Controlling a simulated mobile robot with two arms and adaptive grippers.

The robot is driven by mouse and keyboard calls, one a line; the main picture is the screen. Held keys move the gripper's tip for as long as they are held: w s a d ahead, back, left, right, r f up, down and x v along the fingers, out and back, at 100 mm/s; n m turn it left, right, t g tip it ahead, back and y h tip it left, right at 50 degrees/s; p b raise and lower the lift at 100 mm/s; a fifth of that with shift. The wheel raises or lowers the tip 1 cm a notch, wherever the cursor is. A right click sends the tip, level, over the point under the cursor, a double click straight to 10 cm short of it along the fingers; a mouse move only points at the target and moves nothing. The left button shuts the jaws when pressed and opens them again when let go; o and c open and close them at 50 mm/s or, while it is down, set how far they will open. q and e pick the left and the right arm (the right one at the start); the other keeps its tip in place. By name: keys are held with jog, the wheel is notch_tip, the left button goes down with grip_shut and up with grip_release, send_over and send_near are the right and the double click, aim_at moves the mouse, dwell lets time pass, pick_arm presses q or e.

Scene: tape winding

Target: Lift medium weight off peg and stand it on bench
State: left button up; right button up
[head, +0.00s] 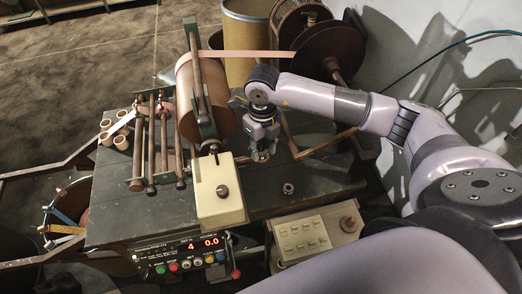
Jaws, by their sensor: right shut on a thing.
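My right gripper (262,150) reaches in from the right and points down above the dark bench (325,180), just right of the upright copper-brown roll. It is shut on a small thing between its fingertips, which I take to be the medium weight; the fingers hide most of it. I cannot tell whether it touches the bench. A pale panel box (300,238) at the front carries a round brown piece (348,224), perhaps on a peg. My left gripper is not in view.
The copper-brown roll (205,95) and a tape (245,56) running to a large reel (328,50) are behind. Several paper cores (121,142) lie at the left. Bench right of the cream box is mostly clear.

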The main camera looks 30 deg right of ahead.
grip_shut()
notch_tip(320, 180, up, 13)
jog(key=b, duration=0.4)
jog(key=shift+w+r, duration=0.1)
jog(key=shift+r, duration=0.1)
notch_tip(320, 180, up, 7)
jog(key=shift+f, duration=0.2)
